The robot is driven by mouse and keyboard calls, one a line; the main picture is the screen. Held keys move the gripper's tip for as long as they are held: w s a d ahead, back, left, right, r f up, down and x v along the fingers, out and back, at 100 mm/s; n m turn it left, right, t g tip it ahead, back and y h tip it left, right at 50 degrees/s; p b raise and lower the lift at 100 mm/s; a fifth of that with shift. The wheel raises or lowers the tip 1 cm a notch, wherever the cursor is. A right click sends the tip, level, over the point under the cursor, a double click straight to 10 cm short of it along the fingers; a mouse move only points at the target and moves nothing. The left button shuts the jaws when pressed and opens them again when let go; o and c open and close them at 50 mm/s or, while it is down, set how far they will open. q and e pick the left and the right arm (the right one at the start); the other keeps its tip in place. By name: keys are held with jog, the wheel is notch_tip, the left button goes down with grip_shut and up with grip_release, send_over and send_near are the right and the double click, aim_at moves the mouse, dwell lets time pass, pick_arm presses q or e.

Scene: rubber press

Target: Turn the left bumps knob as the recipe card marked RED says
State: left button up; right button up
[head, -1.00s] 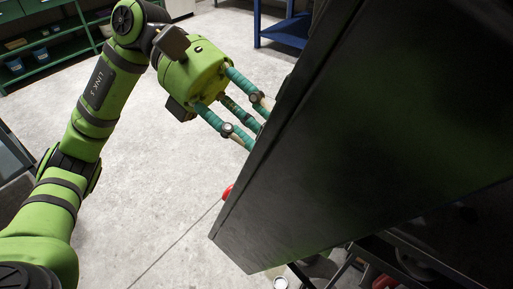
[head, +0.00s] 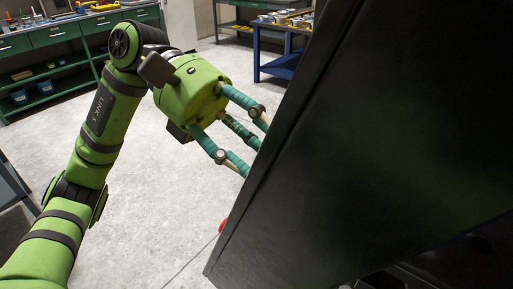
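My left gripper (head: 258,145) is in the middle of the head view. Its teal-wrapped fingers reach right to the edge of a large black panel (head: 370,150). The fingertips are hidden behind that panel, so I cannot tell whether they touch or hold anything. The left bumps knob and the RED recipe card are not visible. My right gripper is not in view.
The black panel fills the right side. A small red part (head: 223,226) shows at its lower left edge. A green workbench (head: 80,40) stands at the back left and a blue table (head: 278,62) at the back. The grey floor between is clear.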

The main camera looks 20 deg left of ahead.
pick_arm(q)
jog(key=shift+f, duration=0.1)
jog(key=shift+a, duration=0.1)
jog(key=v, duration=1.1)
jog(key=shift+w+a+r, duration=0.2)
jog(key=shift+a+r, duration=0.05)
jog(key=shift+a, duration=0.05)
jog(key=shift+w, duration=0.1)
